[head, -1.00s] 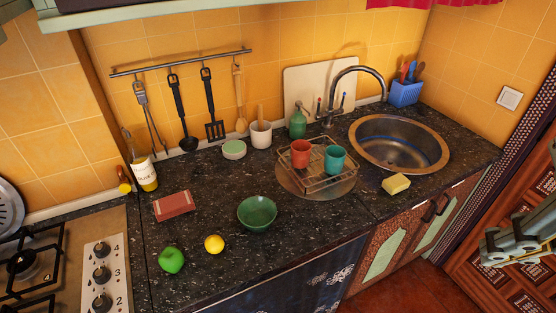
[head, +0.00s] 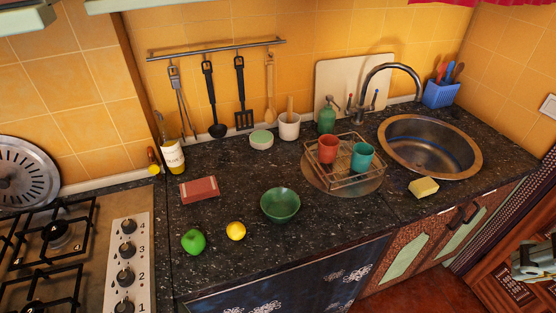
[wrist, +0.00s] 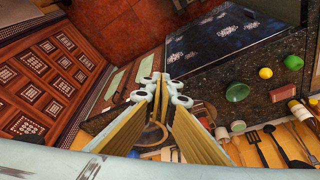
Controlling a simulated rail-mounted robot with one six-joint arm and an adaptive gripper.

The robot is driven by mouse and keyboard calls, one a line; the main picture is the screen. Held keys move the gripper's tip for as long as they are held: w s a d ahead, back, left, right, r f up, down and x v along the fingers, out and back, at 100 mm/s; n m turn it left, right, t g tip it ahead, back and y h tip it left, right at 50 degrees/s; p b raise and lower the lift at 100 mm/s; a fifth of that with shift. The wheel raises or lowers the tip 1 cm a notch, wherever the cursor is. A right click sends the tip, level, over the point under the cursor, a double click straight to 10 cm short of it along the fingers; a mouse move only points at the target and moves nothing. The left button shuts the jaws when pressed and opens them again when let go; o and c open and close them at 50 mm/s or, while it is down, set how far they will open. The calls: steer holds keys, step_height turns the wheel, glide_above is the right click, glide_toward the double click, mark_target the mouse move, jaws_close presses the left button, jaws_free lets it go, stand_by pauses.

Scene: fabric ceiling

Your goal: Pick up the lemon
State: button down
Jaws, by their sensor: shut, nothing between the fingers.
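The yellow lemon (head: 236,231) lies on the dark speckled counter (head: 240,265), between a green apple (head: 193,241) on its left and a green bowl (head: 280,206) on its right. It stands apart from both. The lemon also shows in the wrist view (wrist: 265,73), at the right, with the apple (wrist: 293,62) and the bowl (wrist: 237,92) near it. My gripper (wrist: 162,88) shows in the middle of the wrist view, shut and empty, well away from the lemon. In the head view only a grey part of my arm shows at the right edge.
A reddish-brown block (head: 199,190) lies behind the lemon. A wire rack (head: 340,172) with two cups stands to the right, before the sink (head: 430,147). A stove (head: 60,245) is at the left. The counter in front of the lemon is clear.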

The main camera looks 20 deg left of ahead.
steer(key=c, duration=3.4)
jaws_free()
steer(key=o, duration=1.4)
